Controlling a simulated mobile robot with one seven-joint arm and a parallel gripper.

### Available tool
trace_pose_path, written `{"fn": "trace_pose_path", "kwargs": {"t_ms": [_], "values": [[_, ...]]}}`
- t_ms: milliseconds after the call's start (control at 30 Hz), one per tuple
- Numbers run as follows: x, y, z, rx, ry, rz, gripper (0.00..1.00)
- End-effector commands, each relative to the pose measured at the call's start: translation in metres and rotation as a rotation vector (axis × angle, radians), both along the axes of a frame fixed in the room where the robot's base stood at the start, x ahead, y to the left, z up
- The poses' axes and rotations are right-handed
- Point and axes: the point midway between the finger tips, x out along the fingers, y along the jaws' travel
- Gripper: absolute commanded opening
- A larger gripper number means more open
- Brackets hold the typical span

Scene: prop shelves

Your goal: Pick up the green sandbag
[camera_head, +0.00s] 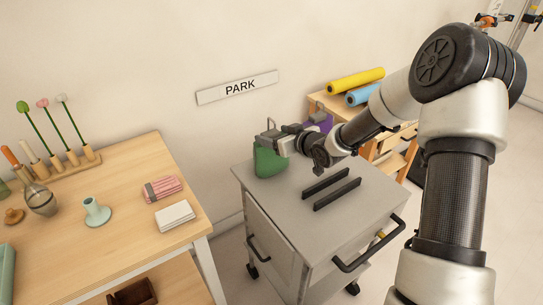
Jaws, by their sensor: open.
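The green sandbag (268,162) sits on the top of the grey cart (255,192), near its back left corner. My gripper (266,138) is open at the upper part of the sandbag and hides some of its top. I cannot tell whether the jaws touch the bag or are around it. My arm reaches in from the right, over the back of the cart.
Two black bars (330,188) lie on the cart's top, in front of my wrist. A wooden table (115,170) with several small objects stands at left. A wooden rack (320,100) with yellow (356,80) and blue rolls stands behind my arm.

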Motion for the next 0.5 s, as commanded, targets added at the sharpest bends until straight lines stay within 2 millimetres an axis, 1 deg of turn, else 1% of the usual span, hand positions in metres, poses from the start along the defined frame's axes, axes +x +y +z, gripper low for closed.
{"fn": "trace_pose_path", "kwargs": {"t_ms": [67, 267, 367, 500], "values": [[0.0030, 0.0023, -0.0013, -0.001, -0.001, 0.000, 0.69], [0.0032, 0.0020, -0.0013, -0.001, -0.001, 0.000, 0.69], [0.0031, 0.0019, -0.0012, -0.001, -0.001, 0.000, 0.54], [0.0030, 0.0018, -0.0011, -0.001, -0.001, 0.000, 0.30]]}}
